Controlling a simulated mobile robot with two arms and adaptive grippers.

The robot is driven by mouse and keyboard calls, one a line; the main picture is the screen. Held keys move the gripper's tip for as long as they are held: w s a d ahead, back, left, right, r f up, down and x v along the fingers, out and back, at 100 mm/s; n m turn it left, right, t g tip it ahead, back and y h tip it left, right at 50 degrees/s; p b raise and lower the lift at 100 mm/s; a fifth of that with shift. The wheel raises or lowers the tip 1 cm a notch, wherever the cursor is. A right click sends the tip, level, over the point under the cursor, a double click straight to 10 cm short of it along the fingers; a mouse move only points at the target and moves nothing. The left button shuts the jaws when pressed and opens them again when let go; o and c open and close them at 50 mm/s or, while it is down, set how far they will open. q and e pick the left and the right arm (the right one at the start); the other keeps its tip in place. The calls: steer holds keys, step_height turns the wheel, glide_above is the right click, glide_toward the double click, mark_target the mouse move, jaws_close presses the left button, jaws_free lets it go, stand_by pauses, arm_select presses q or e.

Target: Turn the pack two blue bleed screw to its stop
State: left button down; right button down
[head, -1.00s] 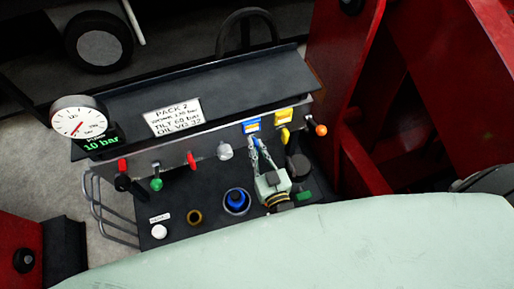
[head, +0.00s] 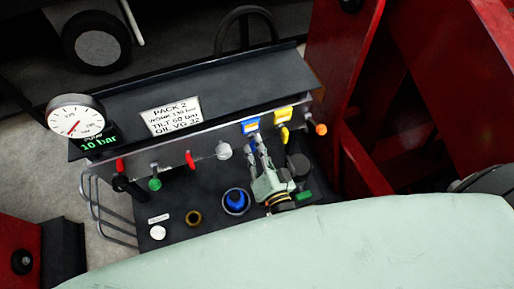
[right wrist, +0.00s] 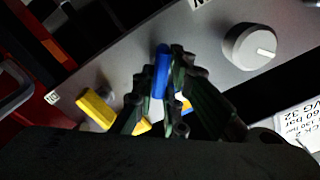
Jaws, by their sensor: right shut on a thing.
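The blue bleed screw (right wrist: 162,72) shows in the right wrist view as an upright blue handle between my right gripper's fingers (right wrist: 171,75). In the head view, part of the blue handle (head: 252,142) shows under a blue tag (head: 251,125) on the front panel of pack two. My right gripper (head: 260,148) is shut on it there, its fingers hiding part of the handle. The sign (head: 171,116) reads PACK 2. My left gripper is not in view.
A yellow handle (head: 285,134) sits close right of the blue one; it also shows in the right wrist view (right wrist: 97,107). A grey knob (head: 224,151), red handles and a green knob (head: 155,184) line the panel. The gauge display (head: 100,142) reads 10 bar. A red frame (head: 350,110) stands at right.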

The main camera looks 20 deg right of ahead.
steer(key=m+b, duration=0.1)
steer(key=m, duration=0.2)
steer(key=m+b, duration=0.1)
steer(key=m, duration=0.2)
steer(key=m+b, duration=0.1)
steer(key=m, duration=0.3)
steer(key=shift+d+f, duration=0.1)
steer(key=shift+f, duration=0.2)
steer(key=shift+m, duration=0.3)
steer(key=c, duration=1.8)
jaws_free()
steer(key=s, duration=1.2)
steer(key=shift+d, duration=0.25)
